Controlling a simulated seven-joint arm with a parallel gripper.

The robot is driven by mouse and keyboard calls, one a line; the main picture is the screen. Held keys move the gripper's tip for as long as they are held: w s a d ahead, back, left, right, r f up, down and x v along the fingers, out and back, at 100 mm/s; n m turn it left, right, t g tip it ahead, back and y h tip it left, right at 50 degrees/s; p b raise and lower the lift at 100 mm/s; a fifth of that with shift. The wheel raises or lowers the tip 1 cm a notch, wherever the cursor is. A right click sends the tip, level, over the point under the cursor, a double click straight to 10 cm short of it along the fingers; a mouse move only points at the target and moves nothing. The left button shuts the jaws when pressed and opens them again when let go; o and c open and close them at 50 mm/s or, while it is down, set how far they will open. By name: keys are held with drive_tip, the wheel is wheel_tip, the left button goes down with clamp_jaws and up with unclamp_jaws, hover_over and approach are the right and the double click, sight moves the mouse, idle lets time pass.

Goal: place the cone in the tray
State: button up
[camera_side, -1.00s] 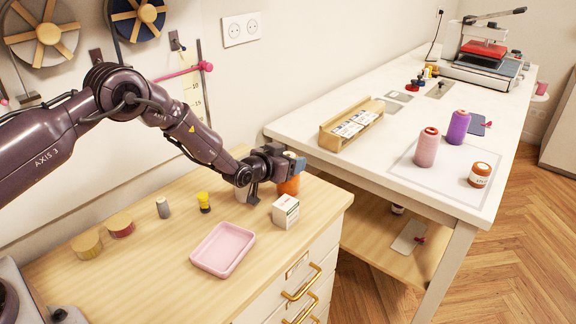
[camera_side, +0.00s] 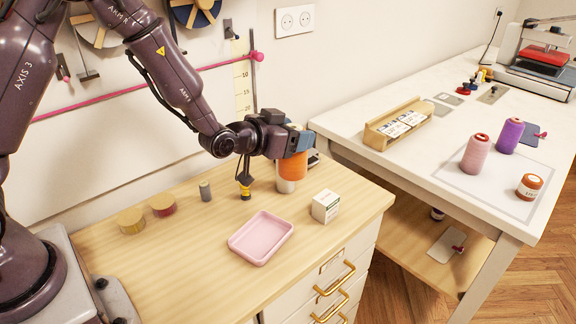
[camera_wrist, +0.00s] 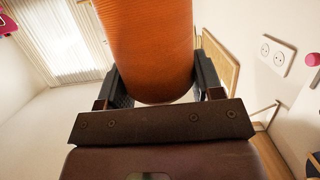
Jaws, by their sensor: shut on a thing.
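The cone (camera_side: 292,167) is orange and hangs upright from my gripper (camera_side: 295,143), above the wooden desk near its back edge. In the wrist view the orange cone (camera_wrist: 148,45) fills the space between my two fingers (camera_wrist: 155,85). My gripper is shut on it. The tray (camera_side: 262,239) is pink, shallow, rectangular and empty, on the desk in front of and a little left of the cone. The cone's top is partly hidden by my gripper.
A white cylinder (camera_side: 286,186) shows just under the cone. A small white box (camera_side: 325,206) stands right of the tray. A yellow-and-black item (camera_side: 245,188), a grey spool (camera_side: 205,191) and two round wooden-topped tins (camera_side: 131,221) stand at the back left. The desk left of the tray is clear.

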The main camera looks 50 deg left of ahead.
drive_tip(key=s+d+f, duration=0.3)
drive_tip(key=s+d, duration=0.1)
drive_tip(key=d, duration=0.2)
drive_tip(key=s+a+f+n+g+y, duration=0.1)
drive_tip(key=s+a+f+n+y, duration=0.1)
drive_tip(key=s+a+n+y, duration=0.35)
wheel_tip(320, 180, down, 7)
drive_tip(key=y, duration=0.1)
drive_tip(key=shift+s+d+g, duration=0.25)
drive_tip(key=shift+s+g, duration=0.05)
drive_tip(key=shift+g, duration=0.1)
drive_tip(key=shift+f+y, duration=0.2)
drive_tip(key=shift+y, duration=0.05)
drive_tip(key=o, duration=1)
